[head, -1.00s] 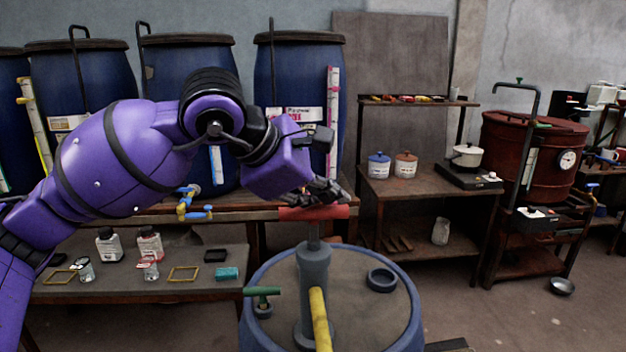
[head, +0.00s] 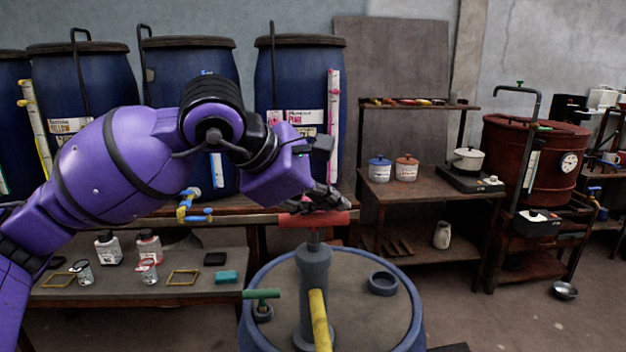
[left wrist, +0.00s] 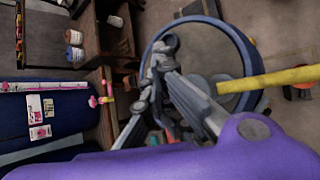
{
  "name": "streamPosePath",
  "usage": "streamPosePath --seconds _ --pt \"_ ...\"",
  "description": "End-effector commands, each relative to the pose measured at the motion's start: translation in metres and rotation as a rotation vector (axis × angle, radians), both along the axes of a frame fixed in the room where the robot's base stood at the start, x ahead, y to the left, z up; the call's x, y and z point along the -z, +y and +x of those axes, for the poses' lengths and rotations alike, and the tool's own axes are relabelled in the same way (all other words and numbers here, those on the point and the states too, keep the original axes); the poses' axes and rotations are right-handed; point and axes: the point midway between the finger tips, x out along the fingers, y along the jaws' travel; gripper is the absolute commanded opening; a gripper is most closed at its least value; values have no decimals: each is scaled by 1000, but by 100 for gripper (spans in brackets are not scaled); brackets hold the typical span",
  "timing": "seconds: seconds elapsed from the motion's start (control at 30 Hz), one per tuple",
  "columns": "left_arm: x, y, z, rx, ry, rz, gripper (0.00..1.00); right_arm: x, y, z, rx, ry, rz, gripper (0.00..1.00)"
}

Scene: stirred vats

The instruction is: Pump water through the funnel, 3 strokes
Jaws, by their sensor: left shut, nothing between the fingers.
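The hand pump (head: 314,285) stands upright on the lid of a blue drum (head: 252,285). Its red crossbar handle (head: 298,220) sits on a short shaft just above the grey body. A yellow pipe (head: 320,320) comes off the pump toward me and also shows in the left wrist view (left wrist: 270,79). My left gripper (head: 328,200) is shut and empty, right over the handle's right half; I cannot tell whether it touches. Its fingers also show in the left wrist view (left wrist: 162,50). I cannot make out a funnel. My right gripper is not in view.
A low table (head: 130,290) at left holds bottles, jars and a teal block (head: 226,277). Large blue vats (head: 295,75) stand behind. A green T-handle (head: 262,294) and a dark ring (head: 383,284) are on the drum lid. Shelves and a red vat (head: 535,150) stand at right.

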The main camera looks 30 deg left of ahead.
Motion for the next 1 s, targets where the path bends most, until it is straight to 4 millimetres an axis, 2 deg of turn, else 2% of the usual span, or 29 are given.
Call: streamPosePath --seconds 1.0 --pt "17 0 -1 1 9 1 0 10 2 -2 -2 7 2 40"
